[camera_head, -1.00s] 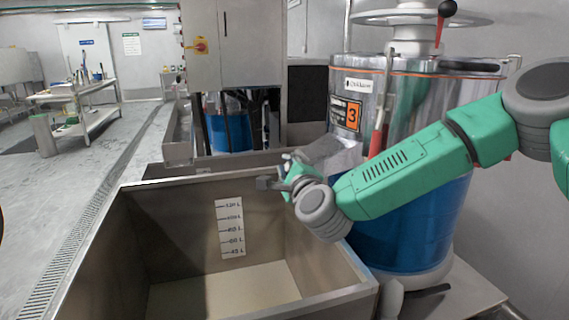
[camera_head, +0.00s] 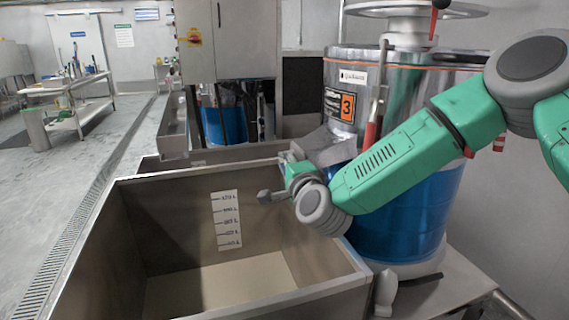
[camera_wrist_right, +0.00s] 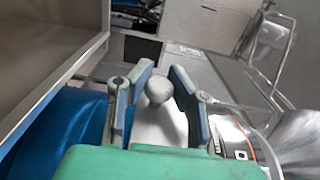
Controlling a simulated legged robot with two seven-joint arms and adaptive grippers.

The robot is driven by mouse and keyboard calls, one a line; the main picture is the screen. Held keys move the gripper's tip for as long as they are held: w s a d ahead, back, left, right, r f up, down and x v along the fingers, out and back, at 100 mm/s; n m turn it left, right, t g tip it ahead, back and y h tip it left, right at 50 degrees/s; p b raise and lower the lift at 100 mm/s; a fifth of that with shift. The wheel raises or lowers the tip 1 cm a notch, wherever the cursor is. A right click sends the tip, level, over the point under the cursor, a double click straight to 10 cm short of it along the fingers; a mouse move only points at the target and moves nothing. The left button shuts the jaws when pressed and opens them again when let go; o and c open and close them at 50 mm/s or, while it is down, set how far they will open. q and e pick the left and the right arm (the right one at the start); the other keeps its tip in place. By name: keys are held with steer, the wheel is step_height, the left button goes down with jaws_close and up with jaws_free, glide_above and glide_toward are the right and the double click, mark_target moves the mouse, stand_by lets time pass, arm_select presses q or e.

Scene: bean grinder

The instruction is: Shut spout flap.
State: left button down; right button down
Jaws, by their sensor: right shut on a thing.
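The grinder's spout with its grey metal flap (camera_head: 325,146) juts from the left of the drum above the bin's rear right corner. My right gripper (camera_head: 292,168) is at the spout's lower left end. In the right wrist view the fingers of my right gripper (camera_wrist_right: 155,80) stand on both sides of a small grey knob (camera_wrist_right: 157,90), with pale metal behind it. The gripper is shut on this knob, which looks like the flap's handle. The hand partly hides the flap in the head view, so its exact angle is unclear. My left gripper is not in view.
An open steel bin (camera_head: 110,230) with a litre scale (camera_head: 229,220) stands below the spout, apparently empty. The blue and steel grinder drum (camera_head: 400,215) is right behind my right forearm. A red-handled lever (camera_head: 371,135) rises at the drum's front.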

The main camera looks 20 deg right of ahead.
steer(key=shift+s+f, duration=0.15)
steer(key=shift+f, duration=0.3)
steer(key=c, duration=1.4)
jaws_free()
steer(key=shift+o, duration=0.2)
steer(key=shift+r, duration=0.2)
steer(key=shift+d, duration=0.1)
steer(key=s, duration=1.2)
steer(key=shift+d, duration=0.2)
